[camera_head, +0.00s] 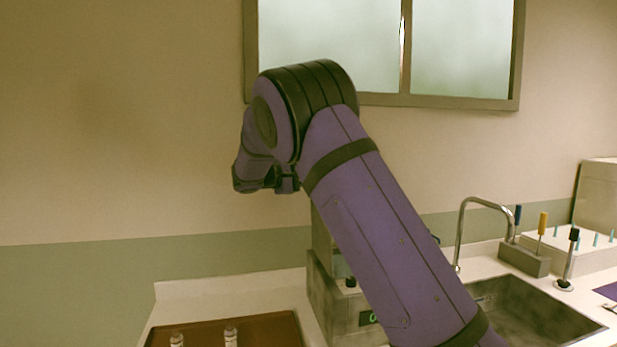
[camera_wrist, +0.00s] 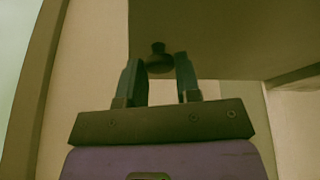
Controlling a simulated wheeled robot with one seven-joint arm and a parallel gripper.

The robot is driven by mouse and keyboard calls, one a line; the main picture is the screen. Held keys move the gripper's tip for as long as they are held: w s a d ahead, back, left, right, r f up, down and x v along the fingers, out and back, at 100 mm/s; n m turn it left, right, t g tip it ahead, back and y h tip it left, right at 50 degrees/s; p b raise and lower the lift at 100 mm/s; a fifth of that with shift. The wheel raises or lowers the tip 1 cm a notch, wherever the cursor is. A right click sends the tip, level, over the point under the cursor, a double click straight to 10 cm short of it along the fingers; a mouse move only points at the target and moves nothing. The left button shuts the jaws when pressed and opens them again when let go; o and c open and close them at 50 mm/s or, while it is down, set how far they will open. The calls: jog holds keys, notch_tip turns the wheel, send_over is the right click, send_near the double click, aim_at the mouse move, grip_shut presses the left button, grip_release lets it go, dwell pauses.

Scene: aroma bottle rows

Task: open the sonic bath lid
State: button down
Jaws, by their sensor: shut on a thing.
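The sonic bath (camera_head: 340,308), a grey box with a small green display, stands on the counter, partly hidden behind my arm. A grey panel (camera_head: 322,240), which looks like its lid, stands raised at the back of the box. In the wrist view the lid (camera_wrist: 205,38) is a broad brown-grey panel with a dark round knob (camera_wrist: 158,63). My gripper (camera_wrist: 160,60) has its two fingers on either side of the knob and is shut on it.
A brown tray (camera_head: 262,330) with two small bottles (camera_head: 230,337) is left of the bath. On the right are a sink (camera_head: 520,312), a curved tap (camera_head: 462,225) and a rack of tools (camera_head: 524,259). The wall and a window (camera_head: 465,50) are behind my arm.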

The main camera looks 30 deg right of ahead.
jog(key=c, duration=0.8)
grip_release()
jog(key=shift+a, duration=0.1)
jog(key=a, duration=0.3)
jog(key=s+a, duration=0.1)
jog(key=a, duration=0.3)
jog(key=a+r, duration=0.1)
jog(key=a, duration=0.2)
jog(key=shift+s+a, duration=0.15)
jog(key=shift+a, duration=0.1)
